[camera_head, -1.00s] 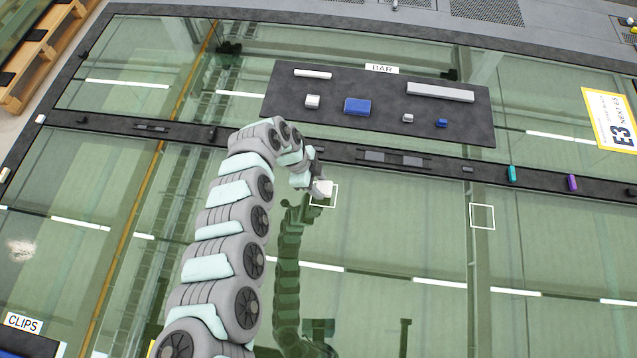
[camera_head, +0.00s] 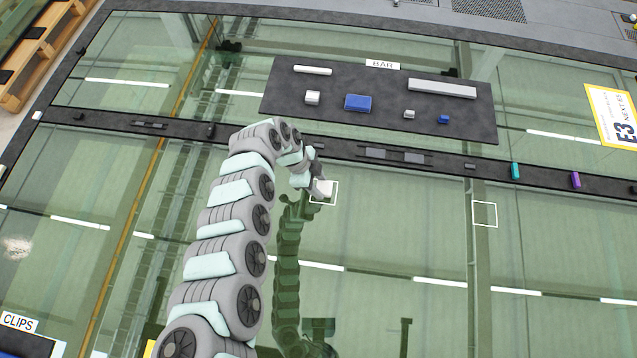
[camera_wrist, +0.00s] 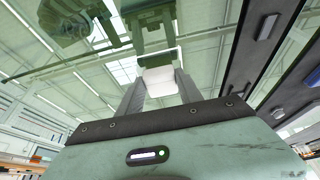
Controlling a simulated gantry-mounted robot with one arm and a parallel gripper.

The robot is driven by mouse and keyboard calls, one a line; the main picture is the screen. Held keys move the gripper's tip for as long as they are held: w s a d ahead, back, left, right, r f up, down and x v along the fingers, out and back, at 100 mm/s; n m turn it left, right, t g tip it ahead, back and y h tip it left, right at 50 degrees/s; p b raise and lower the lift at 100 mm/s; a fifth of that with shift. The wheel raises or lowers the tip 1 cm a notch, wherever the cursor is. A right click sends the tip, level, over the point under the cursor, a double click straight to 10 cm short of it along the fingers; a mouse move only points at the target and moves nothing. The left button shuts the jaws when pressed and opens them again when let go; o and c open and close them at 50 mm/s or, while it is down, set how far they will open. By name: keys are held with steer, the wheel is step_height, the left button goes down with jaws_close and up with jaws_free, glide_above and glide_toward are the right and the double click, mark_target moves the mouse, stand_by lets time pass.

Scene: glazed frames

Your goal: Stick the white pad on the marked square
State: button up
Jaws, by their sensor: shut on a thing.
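The white pad (camera_head: 325,187) is a small pale block in my gripper (camera_head: 321,189). In the wrist view the pad (camera_wrist: 159,82) sits between the two fingers, which are shut on it. A white outlined square (camera_head: 335,199) on the green glass is right at the pad in the head view, and the pad overlaps its upper left part. Whether the pad touches the glass cannot be told. A second, empty outlined square (camera_head: 484,214) lies further right.
Behind the gripper a dark rail (camera_head: 350,153) crosses the glass. Beyond it a dark mat (camera_head: 380,120) holds several white, grey and blue pieces. A teal piece (camera_head: 515,171) and a purple piece (camera_head: 575,180) stand on the rail. The glass between the two squares is clear.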

steer(key=shift+f, duration=0.15)
steer(key=shift+f+b, duration=0.45)
steer(key=shift+f, duration=0.05)
stand_by(0.8)
steer(key=o, duration=1.1)
steer(key=shift+o, duration=0.2)
steer(key=b+v, duration=0.1)
steer(key=v, duration=0.9)
steer(key=shift+r, duration=0.4)
